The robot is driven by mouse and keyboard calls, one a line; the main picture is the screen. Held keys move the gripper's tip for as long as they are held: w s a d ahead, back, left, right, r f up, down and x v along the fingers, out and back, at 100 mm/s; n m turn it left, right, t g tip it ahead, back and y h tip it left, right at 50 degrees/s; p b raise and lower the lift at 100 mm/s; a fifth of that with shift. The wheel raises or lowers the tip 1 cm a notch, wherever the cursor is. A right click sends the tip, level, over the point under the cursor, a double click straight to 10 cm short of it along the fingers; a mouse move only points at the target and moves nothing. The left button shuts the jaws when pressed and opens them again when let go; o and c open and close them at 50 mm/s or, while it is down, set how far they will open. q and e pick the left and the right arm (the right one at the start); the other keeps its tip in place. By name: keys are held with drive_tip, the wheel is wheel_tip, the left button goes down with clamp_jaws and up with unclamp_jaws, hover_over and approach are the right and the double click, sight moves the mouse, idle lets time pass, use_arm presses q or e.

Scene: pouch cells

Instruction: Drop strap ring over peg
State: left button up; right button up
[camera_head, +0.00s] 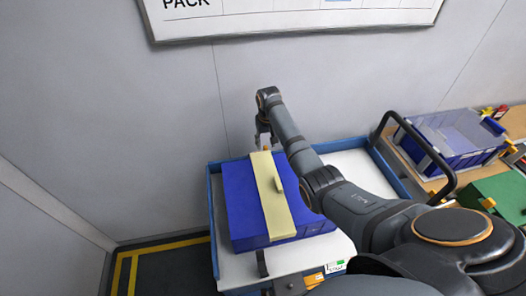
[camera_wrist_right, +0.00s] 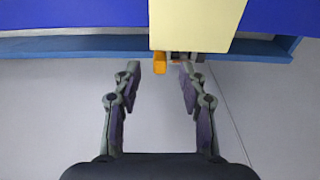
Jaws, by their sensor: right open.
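A yellow strap (camera_head: 272,192) lies across a blue box (camera_head: 238,205) on a cart (camera_head: 212,250). In the wrist view, the strap (camera_wrist_right: 195,25) runs flat to the cart's blue rim (camera_wrist_right: 80,47). A small orange piece (camera_wrist_right: 160,63) and smaller orange and dark parts stick out below its end; I cannot tell which is ring or peg. My right gripper (camera_head: 263,140) reaches over to the box's far side. In the wrist view, it (camera_wrist_right: 160,68) is open, with nothing held between its fingers, close below the strap end. I do not see my left gripper.
A dark upright bar (camera_head: 262,263) stands at the box's near side. A black handle (camera_head: 440,160) rises at the cart's right end. A blue bin (camera_head: 450,138) and a green case (camera_head: 500,195) are on a bench at right. The wall is behind the cart.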

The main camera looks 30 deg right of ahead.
sight(266, 147)
drive_tip(key=shift+w+f, duration=0.1)
drive_tip(key=shift+f, duration=0.55)
drive_tip(key=shift+w+f, duration=0.1)
drive_tip(key=shift+f, duration=0.4)
use_arm(q)
drive_tip(key=shift+w+a+r, duration=0.25)
drive_tip(key=shift+w+a, duration=0.05)
drive_tip(key=shift+a, duration=0.25)
use_arm(e)
drive_tip(key=shift+d, duration=0.1)
drive_tip(key=shift+c, duration=0.5)
clamp_jaws()
use_arm(q)
drive_tip(key=shift+d+f+b, duration=0.1)
drive_tip(key=shift+f+b, duration=0.8)
drive_tip(key=shift+b, duration=0.1)
use_arm(e)
wheel_tip(266, 147, up, 10)
